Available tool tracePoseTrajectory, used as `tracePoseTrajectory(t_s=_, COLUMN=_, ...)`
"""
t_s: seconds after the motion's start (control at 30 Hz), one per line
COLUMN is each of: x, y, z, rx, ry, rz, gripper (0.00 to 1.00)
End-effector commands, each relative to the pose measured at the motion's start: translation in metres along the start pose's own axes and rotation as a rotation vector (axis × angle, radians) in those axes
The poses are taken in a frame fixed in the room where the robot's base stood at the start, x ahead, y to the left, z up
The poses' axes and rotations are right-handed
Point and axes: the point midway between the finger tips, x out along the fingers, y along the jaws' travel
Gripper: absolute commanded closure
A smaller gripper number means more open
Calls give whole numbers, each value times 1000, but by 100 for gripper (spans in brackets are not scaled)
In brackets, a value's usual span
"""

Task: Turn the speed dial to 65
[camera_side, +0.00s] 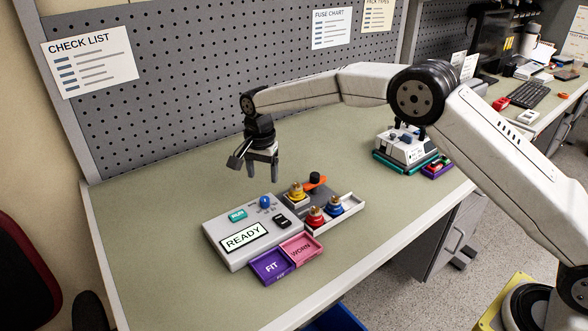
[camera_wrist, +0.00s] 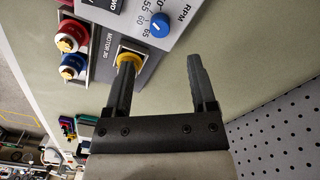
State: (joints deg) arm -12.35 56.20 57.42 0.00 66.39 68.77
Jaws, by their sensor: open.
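The speed dial is a blue knob (camera_side: 264,202) on top of the pale grey control box (camera_side: 222,223), behind its black switch. My gripper (camera_side: 262,172) points down above the bench, behind the box and clear of the dial. In the wrist view my gripper (camera_wrist: 161,62) is open and empty, its fingers wide apart, with the dial beyond the gap.
A purple FIT tray (camera_side: 272,267) and pink WORN tray (camera_side: 301,250) sit in front. The bench at left is clear; a pegboard (camera_side: 190,90) stands behind.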

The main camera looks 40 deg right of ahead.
Motion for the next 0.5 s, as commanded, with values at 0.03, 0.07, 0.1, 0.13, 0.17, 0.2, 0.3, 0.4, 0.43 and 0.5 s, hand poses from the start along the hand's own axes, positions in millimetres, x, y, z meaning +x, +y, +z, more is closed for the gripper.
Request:
tracePoseTrajectory(t_s=0.03, x=0, y=0, z=0, rx=0, ry=0, rz=0, gripper=27)
tracePoseTrajectory(t_s=0.07, x=0, y=0, z=0, rx=-1, ry=0, rz=0, gripper=27)
tracePoseTrajectory(t_s=0.1, x=1, y=0, z=0, rx=-1, ry=0, rz=0, gripper=27)
tracePoseTrajectory(t_s=0.13, x=2, y=0, z=0, rx=-1, ry=0, rz=0, gripper=27)
tracePoseTrajectory(t_s=0.17, x=2, y=0, z=0, rx=-1, ry=0, rz=1, gripper=27)
tracePoseTrajectory(t_s=0.2, x=4, y=0, z=0, rx=-2, ry=0, rz=1, gripper=27)
tracePoseTrajectory(t_s=0.3, x=10, y=0, z=0, rx=-2, ry=-1, rz=2, gripper=27)
tracePoseTrajectory(t_s=0.4, x=20, y=0, z=0, rx=-2, ry=-1, rz=2, gripper=27)
tracePoseTrajectory(t_s=0.43, x=23, y=1, z=0, rx=-2, ry=-1, rz=2, gripper=27)
tracePoseTrajectory(t_s=0.5, x=31, y=1, z=0, rx=-2, ry=-1, rz=3, gripper=27)
